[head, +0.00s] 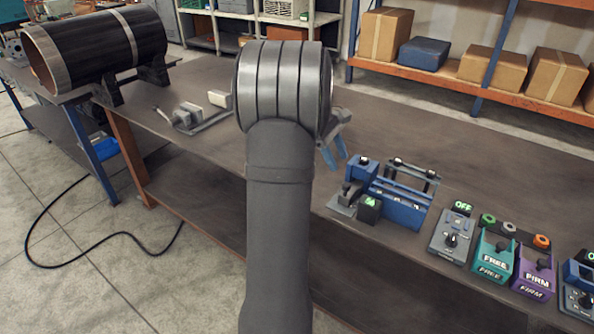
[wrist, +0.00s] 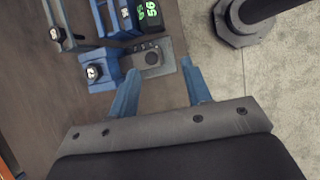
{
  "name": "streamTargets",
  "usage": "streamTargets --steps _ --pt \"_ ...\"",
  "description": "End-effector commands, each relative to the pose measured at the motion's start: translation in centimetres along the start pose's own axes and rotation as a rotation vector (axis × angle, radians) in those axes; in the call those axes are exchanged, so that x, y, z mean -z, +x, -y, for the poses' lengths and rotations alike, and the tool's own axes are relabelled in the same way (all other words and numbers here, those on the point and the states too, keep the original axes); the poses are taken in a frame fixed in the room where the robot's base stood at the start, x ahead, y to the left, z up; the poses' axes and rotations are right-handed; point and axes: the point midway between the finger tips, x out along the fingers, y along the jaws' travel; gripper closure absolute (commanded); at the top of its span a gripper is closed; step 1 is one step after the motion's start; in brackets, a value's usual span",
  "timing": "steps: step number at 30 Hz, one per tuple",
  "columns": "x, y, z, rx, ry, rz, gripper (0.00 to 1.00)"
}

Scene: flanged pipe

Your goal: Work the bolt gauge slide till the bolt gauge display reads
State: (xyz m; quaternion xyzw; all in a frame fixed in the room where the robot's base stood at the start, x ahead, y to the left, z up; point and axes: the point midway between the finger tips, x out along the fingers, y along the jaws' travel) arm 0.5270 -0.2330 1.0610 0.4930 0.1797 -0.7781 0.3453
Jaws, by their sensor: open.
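My gripper (head: 335,162) is open and empty above the table, left of a blue device (head: 402,207) with a rail on top. In the wrist view, my gripper's fingers (wrist: 160,66) are spread apart. A grey plate with a dark knobbed block (wrist: 152,58) lies just past the fingertips, with no visible contact. A black display box (head: 369,208) with green digits stands by the blue device; it also shows in the wrist view (wrist: 149,14), its digits turned sideways and hard to read. Which part is the bolt gauge slide is not certain.
A grey switch box (head: 452,240), a teal box (head: 493,257) marked FREE and a purple box (head: 535,272) marked FIRM stand to the right. A large black pipe (head: 95,50) lies at the left. The table (head: 420,115) behind the devices is clear.

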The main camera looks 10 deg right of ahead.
Motion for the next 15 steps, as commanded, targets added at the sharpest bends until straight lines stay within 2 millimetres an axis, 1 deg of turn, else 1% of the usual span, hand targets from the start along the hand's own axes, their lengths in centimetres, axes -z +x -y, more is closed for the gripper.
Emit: streamTargets --steps 1,6,15 --pt "0.7 0.3 0.6 -0.019 -0.033 0.042 0.55" --pt "2.2 1.1 2.0 -0.097 -0.135 0.181 0.55" --pt "5.1 1.3 4.1 -0.270 -0.326 0.408 0.55"
